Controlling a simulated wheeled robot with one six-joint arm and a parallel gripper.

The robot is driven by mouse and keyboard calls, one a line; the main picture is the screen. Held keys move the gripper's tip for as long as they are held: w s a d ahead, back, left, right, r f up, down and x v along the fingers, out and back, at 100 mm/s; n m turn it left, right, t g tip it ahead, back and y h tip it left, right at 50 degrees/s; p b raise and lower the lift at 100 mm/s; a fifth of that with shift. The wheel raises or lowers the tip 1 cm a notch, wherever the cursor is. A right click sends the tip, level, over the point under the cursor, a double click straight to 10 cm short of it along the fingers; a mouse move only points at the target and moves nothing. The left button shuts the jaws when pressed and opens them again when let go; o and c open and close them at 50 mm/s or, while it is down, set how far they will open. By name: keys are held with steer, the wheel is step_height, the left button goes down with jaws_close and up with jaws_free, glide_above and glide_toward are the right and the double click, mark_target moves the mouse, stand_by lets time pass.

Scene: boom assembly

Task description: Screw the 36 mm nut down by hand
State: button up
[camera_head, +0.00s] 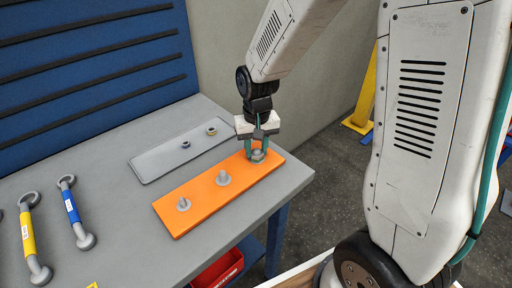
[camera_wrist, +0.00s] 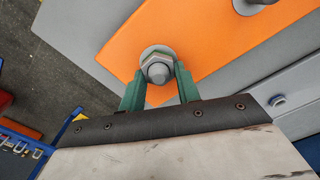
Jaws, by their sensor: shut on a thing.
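My gripper (camera_head: 257,147) is at the far right end of the orange plate (camera_head: 205,205). Its green fingers stand on both sides of a grey hex nut (camera_head: 258,156) and are shut on it. In the wrist view the nut (camera_wrist: 147,66) sits around a bolt end (camera_wrist: 158,71), with a round washer or flange under it. My gripper (camera_wrist: 160,82) grips it from two opposite sides. Two other upright studs, a middle one (camera_head: 223,178) and a left one (camera_head: 183,204), stand on the orange plate. I cannot tell the nut's size from the pictures.
A grey tray (camera_head: 155,168) behind the orange plate holds two small nuts (camera_head: 211,131). A yellow wrench (camera_head: 27,240) and a blue wrench (camera_head: 74,212) lie at the left. A blue slotted panel (camera_head: 90,60) stands behind. The grey table (camera_head: 120,240) has free room in front.

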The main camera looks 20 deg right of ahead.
steer(key=m, duration=0.4)
steer(key=shift+w+d+m, duration=0.1)
steer(key=shift+m, duration=0.9)
steer(key=m, duration=0.3)
steer(key=shift+d, duration=0.1)
steer(key=shift+m, duration=1.5)
steer(key=shift+s+m, duration=0.2)
steer(key=shift+m, duration=0.4)
steer(key=m, duration=0.4)
steer(key=shift+s, duration=0.1)
steer(key=o, duration=1.2)
steer(key=shift+c, duration=0.2)
